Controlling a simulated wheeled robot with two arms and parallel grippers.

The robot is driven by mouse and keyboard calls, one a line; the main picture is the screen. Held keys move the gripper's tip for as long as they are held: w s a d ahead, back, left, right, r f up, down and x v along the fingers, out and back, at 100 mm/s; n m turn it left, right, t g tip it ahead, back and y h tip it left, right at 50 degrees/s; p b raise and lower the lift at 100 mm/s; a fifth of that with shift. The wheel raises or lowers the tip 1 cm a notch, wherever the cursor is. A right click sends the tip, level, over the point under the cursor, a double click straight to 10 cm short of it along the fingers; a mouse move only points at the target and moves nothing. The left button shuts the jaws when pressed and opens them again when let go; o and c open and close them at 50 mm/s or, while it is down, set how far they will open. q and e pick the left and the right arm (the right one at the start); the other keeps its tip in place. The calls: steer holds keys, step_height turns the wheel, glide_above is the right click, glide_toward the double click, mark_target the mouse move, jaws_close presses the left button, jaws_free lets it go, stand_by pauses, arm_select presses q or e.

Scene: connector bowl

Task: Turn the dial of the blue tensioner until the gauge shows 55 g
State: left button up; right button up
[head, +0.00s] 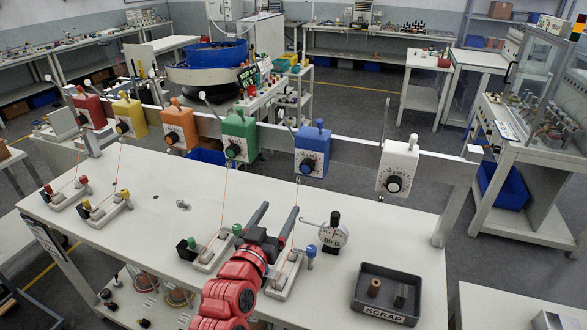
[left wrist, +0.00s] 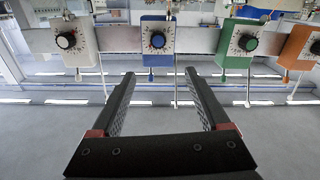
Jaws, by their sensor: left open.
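The blue tensioner (head: 319,139) hangs on the grey rail at the back of the bench, its black dial (head: 308,165) facing me. In the left wrist view, which is upside down, the blue tensioner (left wrist: 148,29) and its dial (left wrist: 157,40) show beyond the fingers. The round gauge (head: 333,232) stands on the bench and its label reads 65 g. My left gripper (head: 280,208) is open and empty, above the bench, in front of and below the blue tensioner, apart from it. It also shows in the left wrist view (left wrist: 160,74). My right gripper is not in view.
A green tensioner (head: 239,134) and a white tensioner (head: 400,158) flank the blue one; orange, yellow and red ones stand further left. Thread fixtures sit near my arm. A grey scrap tray (head: 387,272) holds small parts at front right.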

arm_select(q)
glide_toward(305, 168)
steer(key=x, duration=0.6)
steer(key=shift+w+r, duration=0.1)
steer(key=shift+r, duration=0.1)
steer(key=shift+p+x, duration=0.45)
steer(key=shift+x, duration=0.4)
steer(key=shift+f, duration=0.2)
